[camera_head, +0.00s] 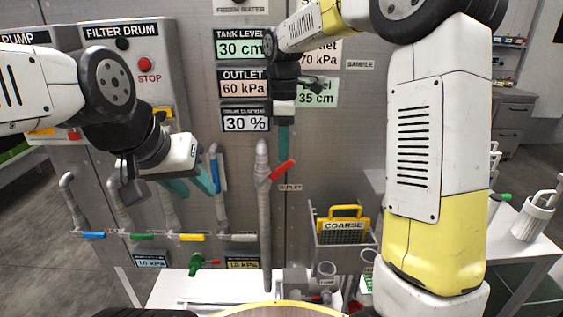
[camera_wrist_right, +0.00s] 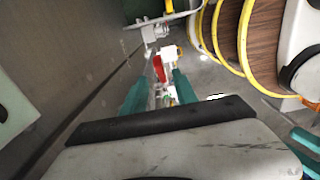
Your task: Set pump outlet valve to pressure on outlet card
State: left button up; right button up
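The outlet valve's red handle (camera_head: 282,169) sits tilted up to the right on a grey vertical pipe (camera_head: 264,220), beside a small label that seems to read OUTLET (camera_head: 290,187). The OUTLET card (camera_head: 243,83) reads 60 kPa. My right gripper (camera_head: 283,152) points down just above the red handle. In the right wrist view its teal fingers (camera_wrist_right: 160,88) are apart, with the red handle (camera_wrist_right: 159,68) showing in the gap beyond them; contact cannot be told. My left gripper (camera_head: 191,185) has its teal fingers apart, near a blue upright handle (camera_head: 215,175), and appears empty.
Several pipes with coloured handles stand at the left, including a blue one (camera_head: 93,235). A bin (camera_head: 343,240) with a yellow COARSE basket (camera_head: 342,221) hangs right of the outlet pipe. Another card (camera_head: 319,58) shows 70 kPa, partly hidden by my right arm.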

aim_at(283, 164)
jog(key=shift+f, duration=2.7)
grip_shut()
